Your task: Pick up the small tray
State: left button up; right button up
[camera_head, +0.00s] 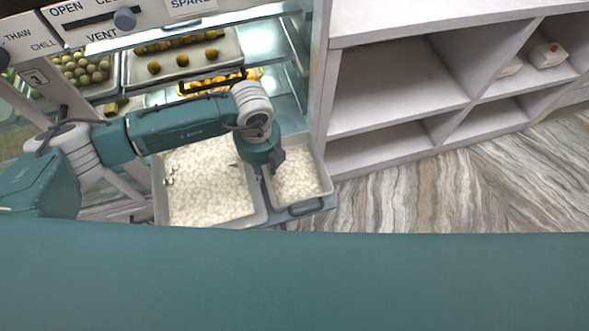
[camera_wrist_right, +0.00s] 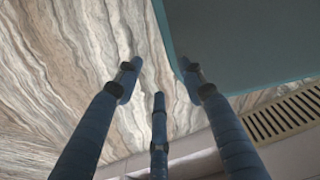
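The small tray (camera_head: 327,186) is a grey metal tray filled with white pieces, on the lower shelf of the cabinet in the head view. A dark handle (camera_head: 305,209) is on its front.
A larger tray (camera_head: 262,213) of white pieces sits directly left of the small one. Trays of round sweets (camera_head: 183,62) stand on shelves behind. A pale shelf unit (camera_head: 400,90) stands to the right. Patterned floor (camera_head: 450,195) in front of it is clear.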

pick_arm(q)
notch_tip(320, 180, down, 2)
jog(key=shift+w, duration=0.1)
jog(key=shift+w+f, duration=0.1)
jog(key=shift+f, duration=0.25)
jog(key=f, duration=0.2)
jog(key=f+p, duration=0.1)
jog(key=f, duration=0.1)
jog(key=shift+w+a+f, duration=0.1)
jog(key=shift+w+f, duration=0.05)
jog(key=shift+w, duration=0.05)
jog(key=shift+f, duration=0.2)
jog(key=shift+c, duration=1.1)
grip_shut()
pick_arm(e)
jog(key=shift+s+d+r, duration=0.1)
jog(key=shift+s+r, duration=0.4)
jog(key=shift+s, duration=0.15)
